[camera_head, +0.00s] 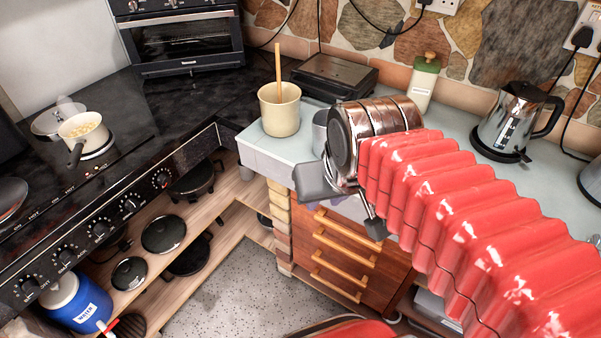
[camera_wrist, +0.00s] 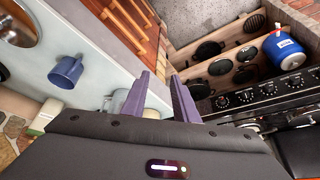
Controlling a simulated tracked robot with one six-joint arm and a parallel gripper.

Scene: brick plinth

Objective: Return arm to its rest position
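My red bellows arm (camera_head: 450,205) reaches in from the right over the worktop, with its metal wrist bent downward. My gripper (camera_head: 345,207) hangs over the worktop's front edge, above the wooden drawers. In the wrist view my gripper (camera_wrist: 161,76) has its two purple fingers apart. Nothing shows held between them. A cream pot (camera_head: 280,110) with a wooden stick in it stands on the worktop to the left of my gripper. A blue-grey mug (camera_wrist: 67,71) stands on the worktop and is partly hidden behind my wrist in the head view.
A kettle (camera_head: 513,122), a green-topped bottle (camera_head: 422,85) and a dark flat appliance (camera_head: 334,76) stand along the wall. The black cooker top (camera_head: 110,135) is at left with a white saucepan (camera_head: 83,133). Open floor (camera_head: 235,295) lies below, beside the drawers (camera_head: 345,250).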

